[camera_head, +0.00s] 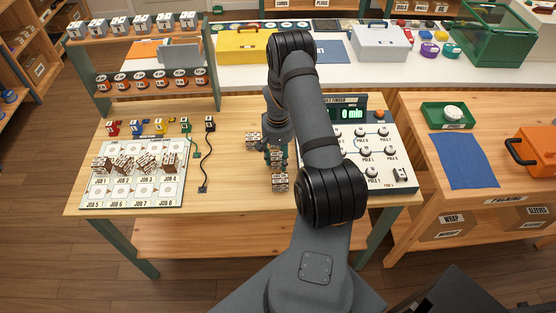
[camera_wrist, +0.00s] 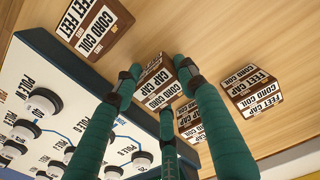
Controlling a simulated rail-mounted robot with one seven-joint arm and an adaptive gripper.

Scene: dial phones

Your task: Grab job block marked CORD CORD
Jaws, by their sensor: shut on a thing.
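My gripper (camera_wrist: 158,72) has its green fingers closed around a brown and white job block (camera_wrist: 160,95) in the wrist view. Its visible faces seem to read CORD and CAP; I cannot make out CORD CORD on it. Three other blocks lie near: one with CORD COIL and FEET FEET (camera_wrist: 92,28) at the top left, one with FEET CAP and CORD COIL (camera_wrist: 250,90) at the right, and a partly hidden one (camera_wrist: 190,120) behind the fingers. In the head view my gripper (camera_head: 275,155) is over the bench between loose blocks (camera_head: 253,141) and (camera_head: 279,184); my arm hides part of this area.
A job board (camera_head: 132,190) at the left carries several blocks in its upper row; its lower row, JOB 5 to JOB 8, is bare. Coloured plugs with cords (camera_head: 204,165) lie beside it. A dial panel (camera_head: 385,150) stands right of my arm. Clear wood (camera_head: 235,190) lies between.

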